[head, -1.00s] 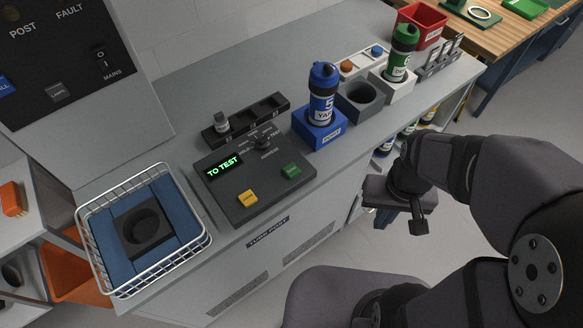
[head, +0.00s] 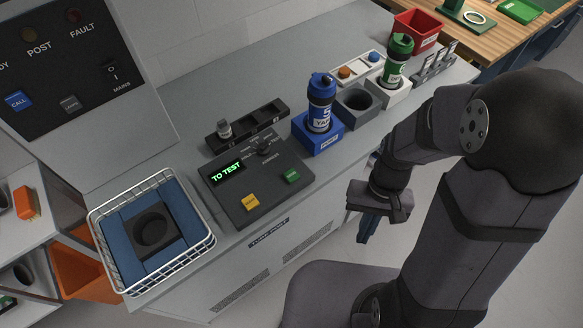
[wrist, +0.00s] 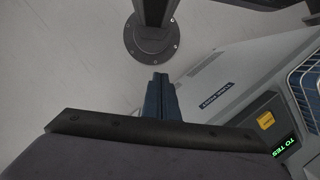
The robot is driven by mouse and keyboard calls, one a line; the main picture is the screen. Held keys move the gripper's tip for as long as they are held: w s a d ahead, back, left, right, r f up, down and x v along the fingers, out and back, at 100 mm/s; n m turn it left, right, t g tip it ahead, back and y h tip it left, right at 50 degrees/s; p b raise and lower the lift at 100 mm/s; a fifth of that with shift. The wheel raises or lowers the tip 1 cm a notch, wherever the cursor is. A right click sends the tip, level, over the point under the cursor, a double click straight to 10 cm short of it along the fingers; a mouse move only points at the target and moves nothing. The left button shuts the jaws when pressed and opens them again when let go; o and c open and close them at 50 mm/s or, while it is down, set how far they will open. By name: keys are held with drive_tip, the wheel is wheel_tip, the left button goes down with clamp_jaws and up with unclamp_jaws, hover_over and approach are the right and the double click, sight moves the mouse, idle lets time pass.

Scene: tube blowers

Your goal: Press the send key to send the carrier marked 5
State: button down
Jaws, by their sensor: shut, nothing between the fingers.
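The dark control console (head: 232,207) on the bench has a yellow key (head: 250,202), a green key (head: 291,176), a selector knob (head: 263,147) and a lit display (head: 227,172) reading "TO TEST". The key labels are too small to read. My gripper (head: 364,238) is shut and empty, off the bench's front edge, right of the console and touching nothing. Its shut fingers show in the wrist view (wrist: 159,78), with the yellow key (wrist: 266,120) to their right.
A wire basket (head: 205,247) with a blue lining stands left of the console. A dark rack (head: 272,110) lies behind it. To the right are an empty grey socket (head: 357,105), a green carrier (head: 396,65) in a white post and a red bin (head: 421,28).

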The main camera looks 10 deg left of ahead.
drive_tip(key=w+a+m+y+p, duration=0.2)
drive_tip(key=w+a+m+y, duration=0.15)
drive_tip(key=a, duration=0.35)
wheel_tip(320, 180, up, 6)
drive_tip(key=f+m+t+y, duration=0.1)
drive_tip(key=m+t+y, duration=0.3)
drive_tip(key=m+y, duration=0.15)
hover_over(296, 175)
drive_tip(key=shift+r, duration=0.2)
drive_tip(key=shift+f+b, duration=0.2)
drive_tip(key=shift+b, duration=0.2)
wheel_tip(296, 175, down, 7)
drive_tip(key=b, duration=0.5)
drive_tip(key=shift+r, duration=0.1)
drive_tip(key=shift+f+b, duration=0.8)
drive_tip(key=shift+f, duration=0.05)
